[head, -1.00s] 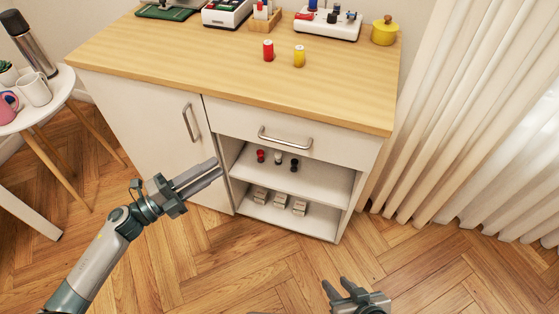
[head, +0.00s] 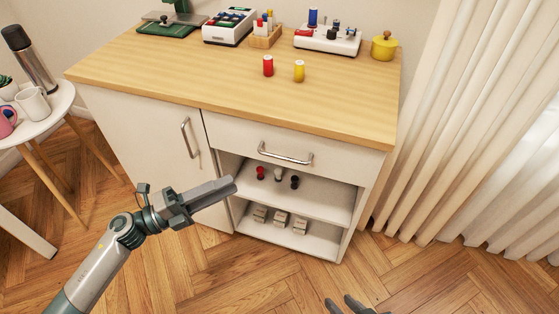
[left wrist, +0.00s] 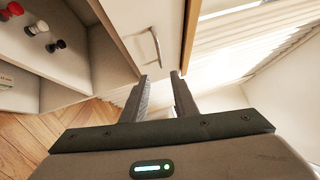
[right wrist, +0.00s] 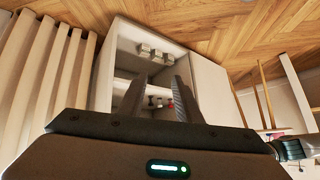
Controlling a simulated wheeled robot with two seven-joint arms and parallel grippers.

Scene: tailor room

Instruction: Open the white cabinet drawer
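The white cabinet drawer (head: 262,138) is shut, under the wooden top, above open shelves. Its silver bar handle (head: 286,155) runs across its front. In the left wrist view the drawer front (left wrist: 128,22) and handle (left wrist: 156,46) lie just beyond the fingertips. My left gripper (head: 233,186) is open and empty, in front of the cabinet, left of and below the handle in the head view; its parted fingers show in the left wrist view (left wrist: 160,76). My right gripper (head: 342,302) is open and empty at the bottom edge, also seen in the right wrist view (right wrist: 158,80).
A cabinet door (head: 150,150) with an upright handle is left of the drawer. Spools (head: 278,174) and small boxes (head: 280,218) stand on the shelves. Two spools (head: 268,66) stand on the worktop (head: 200,75). A round table (head: 55,102) is left, a curtain (head: 450,130) right.

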